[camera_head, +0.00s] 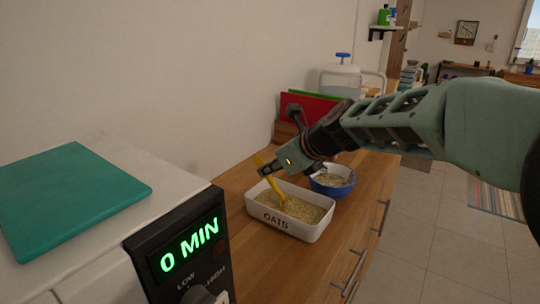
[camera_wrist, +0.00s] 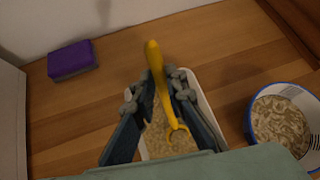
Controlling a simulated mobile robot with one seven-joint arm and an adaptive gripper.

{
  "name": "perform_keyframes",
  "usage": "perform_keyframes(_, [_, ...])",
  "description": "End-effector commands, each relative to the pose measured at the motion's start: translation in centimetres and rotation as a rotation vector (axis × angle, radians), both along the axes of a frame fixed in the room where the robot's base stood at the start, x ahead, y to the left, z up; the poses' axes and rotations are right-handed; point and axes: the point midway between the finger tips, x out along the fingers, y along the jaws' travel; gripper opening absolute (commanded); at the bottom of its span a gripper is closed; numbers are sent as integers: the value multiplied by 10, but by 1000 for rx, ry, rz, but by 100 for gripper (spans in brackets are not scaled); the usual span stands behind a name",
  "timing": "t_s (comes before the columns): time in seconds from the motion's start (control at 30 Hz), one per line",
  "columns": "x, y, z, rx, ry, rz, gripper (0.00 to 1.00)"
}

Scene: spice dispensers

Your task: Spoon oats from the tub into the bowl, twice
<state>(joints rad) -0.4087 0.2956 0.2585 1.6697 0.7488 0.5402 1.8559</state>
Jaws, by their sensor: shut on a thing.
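A white tub of oats (camera_head: 304,233) marked OATS stands on the wooden counter; its rim also shows in the wrist view (camera_wrist: 208,112). My gripper (camera_head: 267,167) is above the tub, shut on a yellow spoon (camera_head: 273,182). The spoon is tilted, and its lower end reaches down to the oats in the head view. In the wrist view the yellow spoon (camera_wrist: 155,65) runs between my fingers (camera_wrist: 157,85). A blue and white bowl (camera_head: 333,189) stands just behind the tub, with oats in it; the wrist view shows the oats in the bowl (camera_wrist: 282,122).
A purple sponge-like block (camera_wrist: 73,60) lies on the counter. A white appliance with a 0 MIN display (camera_head: 188,245) stands front left, a teal board (camera_head: 65,190) on top. Red and green boards (camera_head: 300,108) and a pump-topped jar (camera_head: 340,78) stand behind.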

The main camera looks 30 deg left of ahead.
Motion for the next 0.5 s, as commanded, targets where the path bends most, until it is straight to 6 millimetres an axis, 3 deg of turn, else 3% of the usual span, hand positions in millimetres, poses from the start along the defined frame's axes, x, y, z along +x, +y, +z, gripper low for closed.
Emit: perform_keyframes(0.5, [-1, 4, -11, -144, 15, 2, 0])
